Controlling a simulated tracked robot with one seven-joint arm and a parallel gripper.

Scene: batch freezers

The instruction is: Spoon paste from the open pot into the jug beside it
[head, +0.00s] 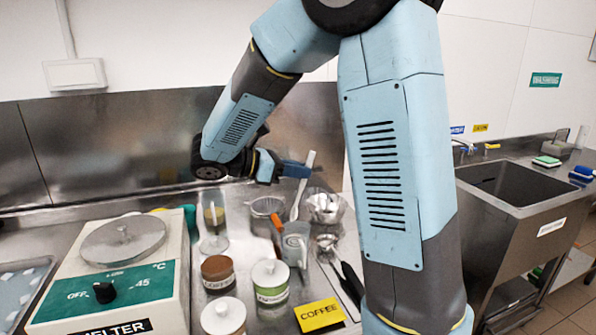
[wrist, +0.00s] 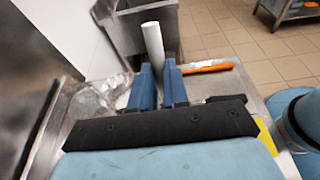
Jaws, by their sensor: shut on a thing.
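My gripper (head: 300,170) is shut on a white handle (head: 305,185), which slants down between the metal bowls at the back of the counter. The handle also stands between the blue fingers in the wrist view (wrist: 152,45). Its lower end is too small to make out. The COFFEE pot (head: 218,283) has a brown top and appears open; it stands at the front, apart from my gripper. A greyish clear jug (head: 296,246) stands to its right, behind the green-labelled pot. An orange handle (head: 276,224) shows beside the jug.
Pots with white lids, one green-labelled (head: 271,294) and one in front (head: 223,316), crowd the counter. A tall clear beaker (head: 214,225), the melter (head: 115,270), bowls (head: 325,206) and a yellow COFFEE card (head: 319,315) are near. A sink (head: 515,185) is at right.

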